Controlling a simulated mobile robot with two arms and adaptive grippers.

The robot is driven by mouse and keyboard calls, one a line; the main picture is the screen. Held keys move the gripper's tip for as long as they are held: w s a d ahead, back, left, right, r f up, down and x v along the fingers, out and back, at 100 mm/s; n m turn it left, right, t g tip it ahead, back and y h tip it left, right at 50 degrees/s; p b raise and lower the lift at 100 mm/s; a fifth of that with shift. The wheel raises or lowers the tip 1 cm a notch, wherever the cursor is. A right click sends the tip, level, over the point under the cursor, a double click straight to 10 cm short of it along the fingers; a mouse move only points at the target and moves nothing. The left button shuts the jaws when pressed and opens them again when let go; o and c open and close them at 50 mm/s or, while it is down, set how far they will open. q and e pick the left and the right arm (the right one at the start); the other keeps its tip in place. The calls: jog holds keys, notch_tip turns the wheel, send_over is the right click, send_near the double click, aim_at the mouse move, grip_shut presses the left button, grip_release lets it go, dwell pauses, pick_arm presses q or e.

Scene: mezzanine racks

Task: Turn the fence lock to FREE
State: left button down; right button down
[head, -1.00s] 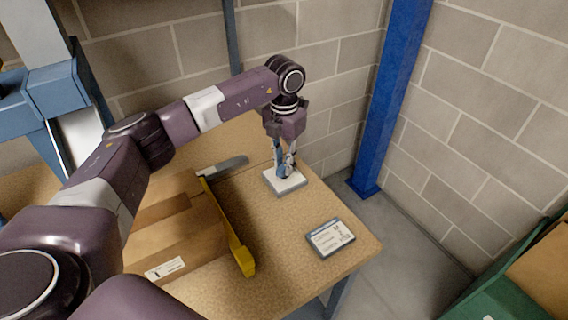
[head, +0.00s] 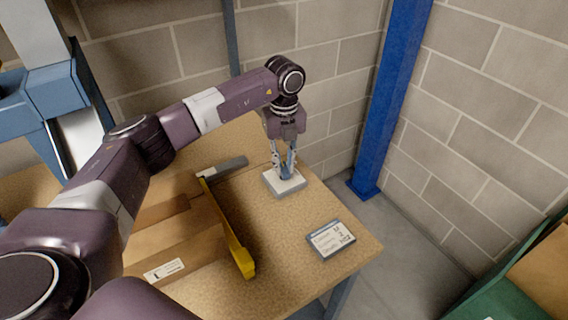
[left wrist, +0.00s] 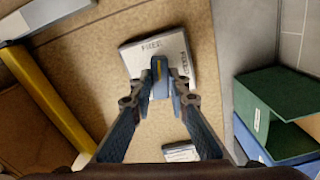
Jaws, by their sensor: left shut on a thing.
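The fence lock has a pale square plate (head: 297,184) on the workbench near its far right corner. In the left wrist view, the plate (left wrist: 133,57) reads FREE along its top edge, with a second word, hard to read, along its right side. A blue knob (left wrist: 161,70) with a yellow line stands on the plate. The line runs nearly up the picture, toward the FREE side. My left gripper (head: 284,168) points down and is shut on the knob, a finger on each side. Its fingertips (left wrist: 161,92) partly hide the knob. My right gripper is not in view.
A yellow fence bar (head: 229,228) lies left of the lock, beside brown cartons (head: 180,256) and a grey part (head: 222,167). A label card (head: 331,240) lies near the bench's right edge. A blue post (head: 388,100) and block wall stand behind; green bins (head: 520,280) are at lower right.

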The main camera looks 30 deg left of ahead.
aim_at(284, 167)
pick_arm(q)
jog(key=shift+w+r+n, duration=0.1)
jog(key=shift+r+n, duration=0.05)
jog(key=shift+n, duration=1.45)
jog(key=c, duration=1.8)
grip_release()
jog(key=shift+c, duration=0.2)
notch_tip(284, 167, up, 12)
